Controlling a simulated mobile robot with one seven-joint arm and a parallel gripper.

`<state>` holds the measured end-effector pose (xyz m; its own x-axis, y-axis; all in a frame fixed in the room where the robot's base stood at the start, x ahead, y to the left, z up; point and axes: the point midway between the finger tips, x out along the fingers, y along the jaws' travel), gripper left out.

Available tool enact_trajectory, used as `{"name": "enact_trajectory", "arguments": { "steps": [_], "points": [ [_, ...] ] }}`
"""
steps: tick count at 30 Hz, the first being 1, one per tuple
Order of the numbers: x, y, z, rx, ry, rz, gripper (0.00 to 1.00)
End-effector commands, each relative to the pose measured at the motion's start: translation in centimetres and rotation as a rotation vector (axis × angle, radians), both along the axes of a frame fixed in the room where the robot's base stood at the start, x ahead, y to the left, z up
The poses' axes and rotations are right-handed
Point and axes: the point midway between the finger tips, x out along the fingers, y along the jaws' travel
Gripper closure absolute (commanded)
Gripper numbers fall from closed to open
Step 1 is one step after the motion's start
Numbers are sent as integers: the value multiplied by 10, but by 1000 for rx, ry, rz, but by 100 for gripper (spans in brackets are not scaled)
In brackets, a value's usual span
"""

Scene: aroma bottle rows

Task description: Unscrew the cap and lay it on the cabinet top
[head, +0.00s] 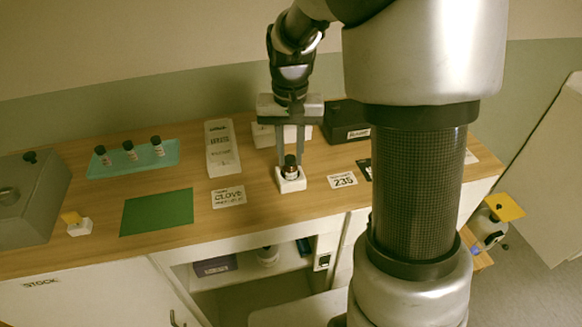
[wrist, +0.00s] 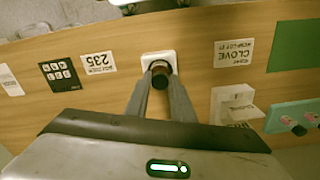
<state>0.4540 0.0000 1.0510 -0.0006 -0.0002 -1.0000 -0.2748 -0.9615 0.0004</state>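A small dark bottle with a black cap (head: 290,160) stands upright in a white square holder (head: 291,184) on the wooden cabinet top (head: 330,205). My gripper (head: 290,156) points down over it, with one finger on each side of the cap. In the wrist view the dark cap (wrist: 160,80) shows between the fingertips (wrist: 161,74), above the white holder (wrist: 158,57). The gap between the fingers is about the cap's width. I cannot tell whether they press on it. The cap appears to be on the bottle.
A green mat (head: 157,212) lies to the left, beside a CLOVE card (head: 228,197). A teal tray (head: 117,165) with three bottles stands at the back left. A 235 card (head: 342,180) and a dark box (head: 346,121) are to the right. A grey machine (head: 30,200) stands far left.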

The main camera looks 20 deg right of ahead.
Motion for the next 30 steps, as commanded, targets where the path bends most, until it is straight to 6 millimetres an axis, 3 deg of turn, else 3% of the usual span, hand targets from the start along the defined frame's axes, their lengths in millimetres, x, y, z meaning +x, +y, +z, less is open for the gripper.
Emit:
{"name": "enact_trajectory", "arguments": {
  "steps": [1,3,16,30],
  "points": [
    [0,0,0,0,0,0,89],
    [0,0,0,0,0,1,100],
    [0,0,1,1,-1,53,100],
    [0,-1,3,0,-1,920,100]
  ]
}}
